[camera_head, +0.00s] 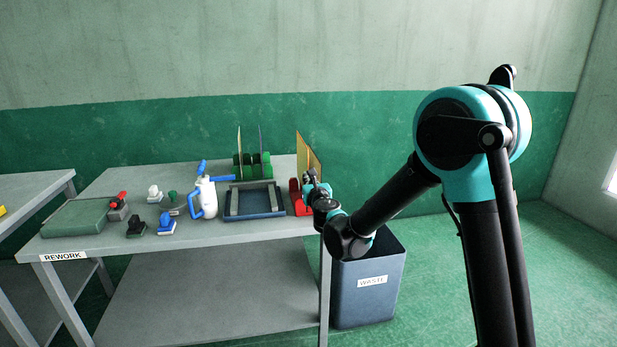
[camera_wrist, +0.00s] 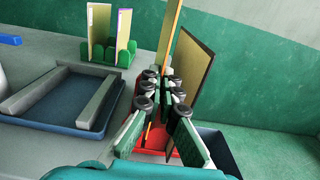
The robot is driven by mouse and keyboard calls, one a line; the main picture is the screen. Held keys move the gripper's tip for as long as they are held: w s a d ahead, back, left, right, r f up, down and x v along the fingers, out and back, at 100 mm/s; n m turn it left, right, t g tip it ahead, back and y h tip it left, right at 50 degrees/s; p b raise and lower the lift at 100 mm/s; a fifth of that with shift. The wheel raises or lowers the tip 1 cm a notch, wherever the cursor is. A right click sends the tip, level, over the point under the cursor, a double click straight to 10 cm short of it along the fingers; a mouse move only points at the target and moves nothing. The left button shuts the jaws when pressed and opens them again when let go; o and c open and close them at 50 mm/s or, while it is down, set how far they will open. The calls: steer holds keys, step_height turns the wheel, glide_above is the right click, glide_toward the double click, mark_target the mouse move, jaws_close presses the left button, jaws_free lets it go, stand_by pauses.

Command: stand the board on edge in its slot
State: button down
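Two thin upright boards stand close together at the red rack (camera_head: 294,196). One is a yellow-edged board (camera_wrist: 170,42), seen nearly edge-on. The other is a tan board with a dark edge (camera_wrist: 193,72); the boards (camera_head: 307,152) overlap in the head view. My gripper (camera_head: 316,186) is at the red rack's right side. In the wrist view, its green fingers with black rollers (camera_wrist: 162,93) are apart, with a gap between them. The yellow-edged board's lower end is at this gap; contact is unclear. The green rack (camera_head: 262,172) holds two upright boards (camera_wrist: 98,25).
A blue tray with grey rails (camera_head: 230,215) lies left of the red rack. A waste bin (camera_head: 368,300) stands by the table's right end.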

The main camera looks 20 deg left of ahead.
steer(key=shift+f, duration=2.8)
steer(key=c, duration=1.9)
jaws_free()
steer(key=shift+c, duration=0.2)
steer(key=shift+s, duration=0.1)
steer(key=shift+v, duration=2.2)
steer(key=o, duration=0.5)
steer(key=shift+o, duration=0.2)
steer(key=v, duration=1.2)
